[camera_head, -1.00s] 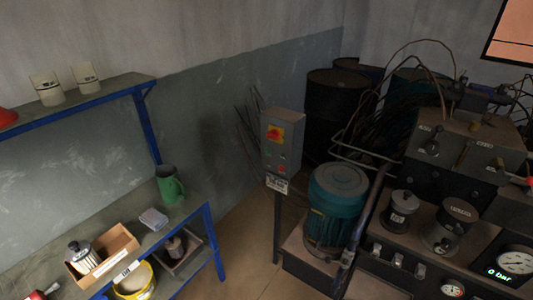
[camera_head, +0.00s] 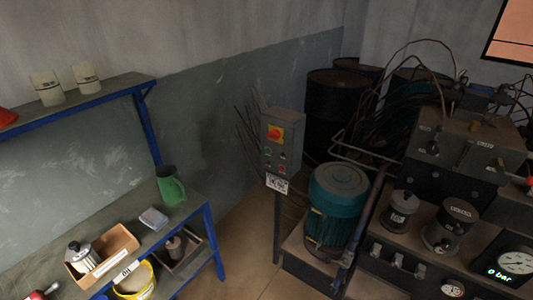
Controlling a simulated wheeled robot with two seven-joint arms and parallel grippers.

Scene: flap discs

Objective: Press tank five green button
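A grey control box (camera_head: 283,140) stands on a post in the middle of the view. It carries a yellow plate with a red switch (camera_head: 273,132), a small green button (camera_head: 268,152) below it and a small red button (camera_head: 282,157). A white label with dark marks (camera_head: 277,183) hangs under the box; I cannot read it. Neither of my grippers is in view.
A teal motor (camera_head: 337,196) stands just right of the box, beside a dark machine with gauges (camera_head: 516,262) reading 0 bar. A blue-framed bench (camera_head: 205,215) with a green jug (camera_head: 170,184) and a cardboard box (camera_head: 112,245) is at left. Dark barrels (camera_head: 335,105) stand behind.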

